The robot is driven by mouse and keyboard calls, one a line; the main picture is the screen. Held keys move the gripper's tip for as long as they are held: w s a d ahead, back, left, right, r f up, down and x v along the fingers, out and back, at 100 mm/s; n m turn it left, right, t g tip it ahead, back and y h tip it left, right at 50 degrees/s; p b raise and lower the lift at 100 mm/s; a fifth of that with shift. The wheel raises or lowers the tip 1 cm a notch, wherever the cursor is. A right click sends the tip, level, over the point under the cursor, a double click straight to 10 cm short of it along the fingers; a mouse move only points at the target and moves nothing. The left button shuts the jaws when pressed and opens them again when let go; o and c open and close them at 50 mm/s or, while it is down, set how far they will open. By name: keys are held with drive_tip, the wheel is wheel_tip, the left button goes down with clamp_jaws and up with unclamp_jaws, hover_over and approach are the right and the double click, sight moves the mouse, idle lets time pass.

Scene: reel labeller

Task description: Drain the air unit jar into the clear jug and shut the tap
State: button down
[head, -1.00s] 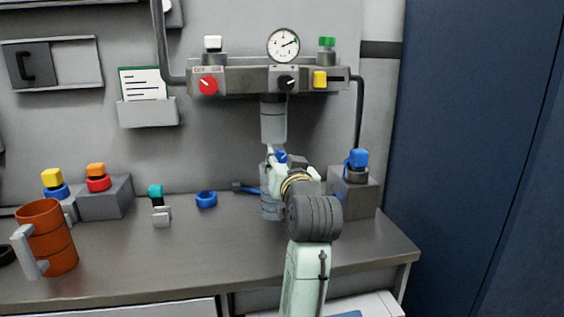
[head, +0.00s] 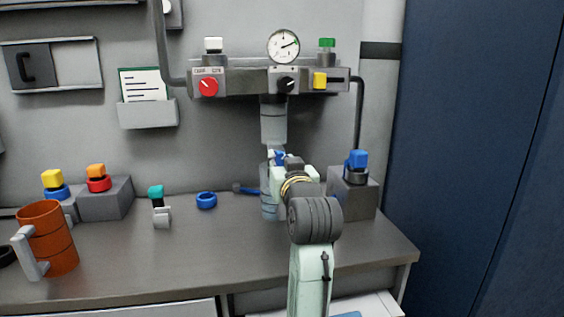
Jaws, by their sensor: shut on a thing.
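The air unit jar (head: 273,123), a grey translucent cylinder, hangs under the manifold on the wall. Below it is a blue tap (head: 279,157). The clear jug (head: 268,207) stands on the bench under the jar, partly hidden by my arm. Water level in the jar and jug cannot be made out. My gripper (head: 281,160) is at the tap, just above the jug, and is shut on the blue tap. My wrist hides the fingertips in part.
The manifold (head: 240,82) carries a red knob (head: 208,87), a black knob (head: 286,85) and a gauge (head: 283,46). A grey block with a blue-capped fitting (head: 357,160) stands close right of my arm. An orange mug (head: 46,238) is at left.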

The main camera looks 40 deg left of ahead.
drive_tip(key=n, duration=0.5)
drive_tip(key=shift+n, duration=0.3)
idle(0.4)
drive_tip(key=c, duration=1.3)
unclamp_jaws()
drive_tip(key=v, duration=1.2)
